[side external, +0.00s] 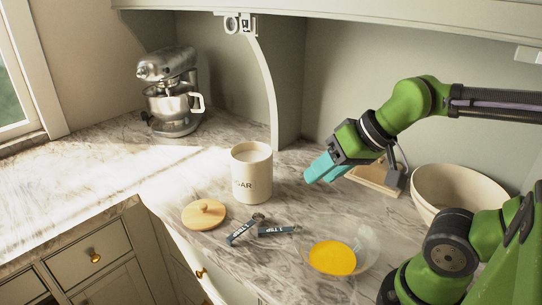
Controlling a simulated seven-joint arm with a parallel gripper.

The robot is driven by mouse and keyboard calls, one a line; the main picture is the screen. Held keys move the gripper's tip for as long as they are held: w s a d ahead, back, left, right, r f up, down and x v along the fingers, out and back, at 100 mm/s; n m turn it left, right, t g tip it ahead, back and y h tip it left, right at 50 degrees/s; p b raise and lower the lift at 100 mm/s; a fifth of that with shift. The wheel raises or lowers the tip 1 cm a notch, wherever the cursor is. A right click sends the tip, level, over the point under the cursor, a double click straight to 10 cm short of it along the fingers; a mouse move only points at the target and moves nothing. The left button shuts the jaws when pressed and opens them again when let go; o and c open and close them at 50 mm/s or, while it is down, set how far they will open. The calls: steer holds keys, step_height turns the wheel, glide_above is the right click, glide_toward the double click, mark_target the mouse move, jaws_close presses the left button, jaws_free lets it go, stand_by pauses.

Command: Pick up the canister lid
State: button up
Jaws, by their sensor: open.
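The canister lid (204,213) is a round, light wooden disc with a small knob on top. It lies flat on the marble counter, left of and in front of the white sugar canister (251,172). The canister stands upright with its top uncovered. My gripper (318,172) has teal fingers and is held above the counter, right of the canister and well to the right of the lid. Its jaws are open, and nothing shows between them. The gap between the fingers is hard to make out from this side.
Two measuring spoons (276,231) lie right of the lid. A glass bowl with yellow contents (333,258) stands near the counter's front edge. A large cream bowl (455,188) is at the right. A stand mixer (170,91) is at the back left. The counter left of the lid is clear.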

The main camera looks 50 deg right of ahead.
steer(key=o, duration=0.3)
